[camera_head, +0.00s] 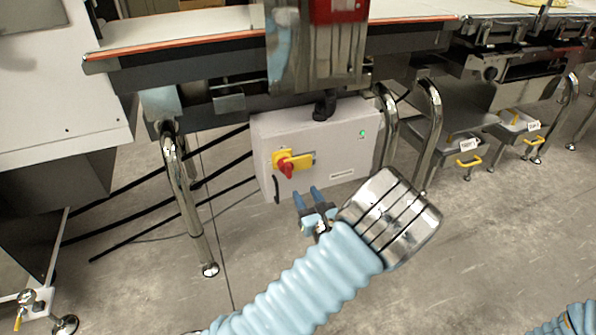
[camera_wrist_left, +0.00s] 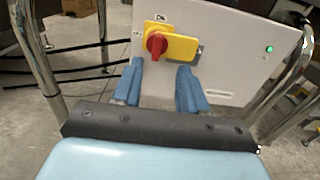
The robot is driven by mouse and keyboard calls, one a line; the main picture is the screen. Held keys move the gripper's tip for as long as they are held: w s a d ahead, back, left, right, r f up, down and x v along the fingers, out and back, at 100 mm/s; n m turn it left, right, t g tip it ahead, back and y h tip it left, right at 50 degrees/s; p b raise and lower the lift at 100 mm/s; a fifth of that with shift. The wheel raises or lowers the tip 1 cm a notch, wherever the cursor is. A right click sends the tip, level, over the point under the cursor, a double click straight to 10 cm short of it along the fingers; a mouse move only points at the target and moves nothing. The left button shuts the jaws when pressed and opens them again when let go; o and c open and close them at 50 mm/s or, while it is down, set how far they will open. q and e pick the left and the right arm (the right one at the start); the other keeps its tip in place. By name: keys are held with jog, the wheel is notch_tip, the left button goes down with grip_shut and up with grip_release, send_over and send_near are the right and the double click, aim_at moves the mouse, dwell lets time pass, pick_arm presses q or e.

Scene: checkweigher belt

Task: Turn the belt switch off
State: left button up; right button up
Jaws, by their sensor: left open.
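The belt switch (camera_head: 289,164) is a red rotary knob on a yellow plate, on the front of a light grey control box (camera_head: 345,150) under the belt. It also shows in the left wrist view (camera_wrist_left: 156,43), above and between my fingertips. A green lamp (camera_head: 362,134) glows at the box's right side. My left gripper (camera_head: 309,196) has blue fingers, is open and empty, and is just below the switch, apart from the knob. In the left wrist view its fingers (camera_wrist_left: 158,82) straddle the space under the knob. My right gripper does not show.
The conveyor belt (camera_head: 180,28) runs above the box. Shiny metal legs (camera_head: 185,195) stand left and right of it. Black cables run out to the left. Grey boxes with yellow handles (camera_head: 468,160) are at the right. The floor in front is clear.

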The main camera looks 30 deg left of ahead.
aim_at(290, 169)
pick_arm(q)
jog(key=x, duration=1.1)
jog(key=shift+w+a, duration=0.15)
jog(key=shift+a, duration=0.2)
grip_shut()
